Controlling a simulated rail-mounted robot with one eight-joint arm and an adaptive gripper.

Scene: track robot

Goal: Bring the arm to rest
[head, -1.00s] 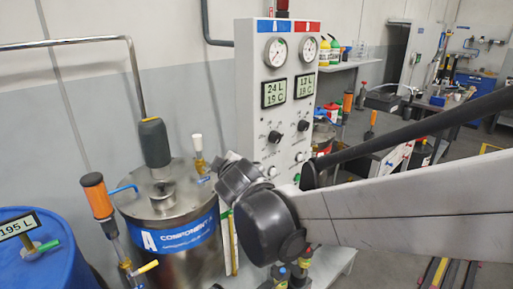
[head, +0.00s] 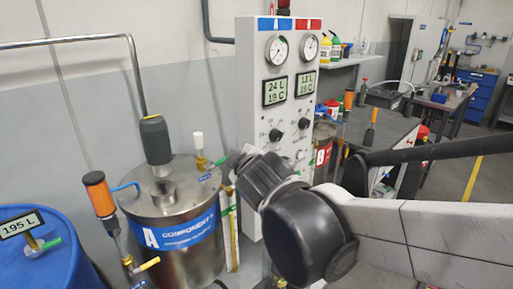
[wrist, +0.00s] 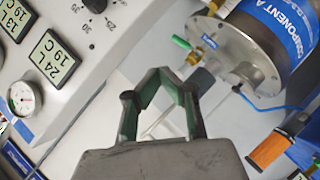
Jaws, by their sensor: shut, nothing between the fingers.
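My arm (head: 380,232) reaches in from the right of the head view, its dark joint in front of the control panel's base. My gripper (wrist: 160,73) shows in the wrist view, with its green-lined fingers shut and nothing between them. The fingers are not clearly visible in the head view. In the wrist view, the gripper is in front of the wall, between the panel and the steel tank, apparently touching neither.
The steel Component A tank (head: 187,253) stands left of my arm, with the grey control panel (head: 253,100) behind it. A blue drum (head: 40,262) is at the far left. A dark-topped bench (head: 385,130) stands behind my arm at right.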

